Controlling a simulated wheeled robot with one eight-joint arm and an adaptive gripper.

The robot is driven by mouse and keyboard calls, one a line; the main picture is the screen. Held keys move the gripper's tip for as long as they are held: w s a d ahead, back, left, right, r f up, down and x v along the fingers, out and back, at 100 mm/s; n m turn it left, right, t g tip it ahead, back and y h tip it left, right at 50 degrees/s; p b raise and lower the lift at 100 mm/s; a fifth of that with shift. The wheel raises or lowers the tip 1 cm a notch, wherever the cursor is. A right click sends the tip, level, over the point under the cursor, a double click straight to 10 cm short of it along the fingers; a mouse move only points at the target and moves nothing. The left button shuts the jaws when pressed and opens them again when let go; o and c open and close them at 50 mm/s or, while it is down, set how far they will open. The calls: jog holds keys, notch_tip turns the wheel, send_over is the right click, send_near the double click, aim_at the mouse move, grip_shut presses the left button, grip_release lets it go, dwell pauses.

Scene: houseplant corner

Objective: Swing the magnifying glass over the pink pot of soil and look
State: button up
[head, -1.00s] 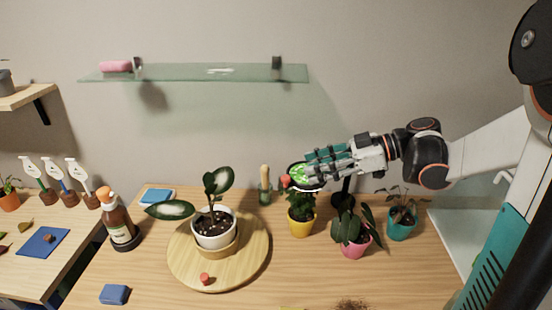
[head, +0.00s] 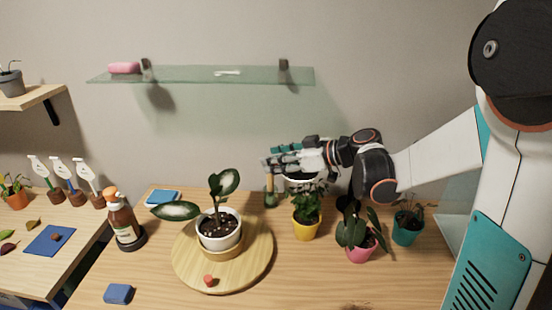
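The pink pot (head: 361,251) stands on the wooden table towards the right, with a dark-leaved plant drooping over its top, so its soil is hidden. The magnifying glass (head: 301,179) shows only as a pale rim under my gripper, above the plant in the yellow pot (head: 304,229). The rest of the lens is hidden by my gripper. My gripper (head: 272,159) points left over the yellow pot's plant, left of the pink pot. I cannot tell from this view whether its fingers are open or touch the lens.
A teal pot (head: 406,235) stands right of the pink pot. A round wooden board (head: 184,262) bears a white pot (head: 219,239) and a small red knob (head: 209,281). A glass shelf (head: 210,76) hangs above.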

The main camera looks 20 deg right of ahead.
jog(key=shift+w, duration=0.4)
